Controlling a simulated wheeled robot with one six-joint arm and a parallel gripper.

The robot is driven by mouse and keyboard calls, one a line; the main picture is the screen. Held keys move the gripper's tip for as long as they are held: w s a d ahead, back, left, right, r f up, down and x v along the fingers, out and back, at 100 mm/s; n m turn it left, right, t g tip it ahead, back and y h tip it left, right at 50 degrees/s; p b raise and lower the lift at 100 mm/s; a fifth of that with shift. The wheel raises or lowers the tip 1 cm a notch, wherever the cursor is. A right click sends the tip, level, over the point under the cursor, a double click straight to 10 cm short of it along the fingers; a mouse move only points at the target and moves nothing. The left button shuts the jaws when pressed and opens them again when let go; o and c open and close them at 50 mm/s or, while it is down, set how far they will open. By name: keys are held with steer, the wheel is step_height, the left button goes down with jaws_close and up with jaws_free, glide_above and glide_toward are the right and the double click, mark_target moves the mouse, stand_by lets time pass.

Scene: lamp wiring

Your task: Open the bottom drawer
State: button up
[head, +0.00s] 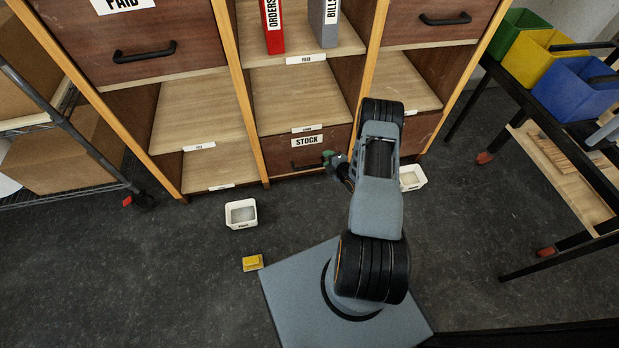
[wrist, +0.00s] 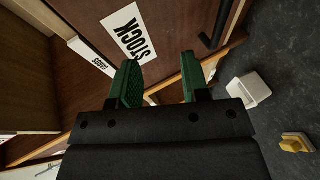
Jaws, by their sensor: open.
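The bottom drawer (head: 279,160) is a dark brown front with a STOCK label (head: 307,141), low in the middle column of the cabinet. It appears closed. Its black bar handle (head: 308,166) shows just left of my gripper (head: 333,159). In the wrist view, the handle (wrist: 213,30) lies at the upper right, beyond the right green finger and not between the fingers. My gripper (wrist: 161,75) is open and empty in front of the drawer. My arm hides the right part of the drawer area in the head view.
A white bin (head: 241,214) and a yellow block (head: 252,263) lie on the floor at left. Another white bin (head: 413,178) stands right of my arm. A wire rack (head: 72,130) is at left, a black-framed bench (head: 567,128) at right. Floor before the cabinet is otherwise clear.

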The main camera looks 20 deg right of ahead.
steer(key=n+t+b, duration=0.1)
steer(key=t+b, duration=0.1)
steer(key=b, duration=0.1)
glide_toward(310, 167)
steer(key=shift+y, duration=0.4)
steer(key=shift+d+f+b+x, duration=0.1)
steer(key=shift+b+x, duration=0.85)
steer(key=shift+x, duration=0.85)
steer(key=shift+d+f+b+x, duration=0.15)
steer(key=shift+b+x, duration=0.75)
steer(key=shift+x, duration=0.85)
steer(key=shift+d+f+b+x, duration=0.1)
steer(key=shift+b+x, duration=0.85)
steer(key=shift+x, duration=0.85)
jaws_close()
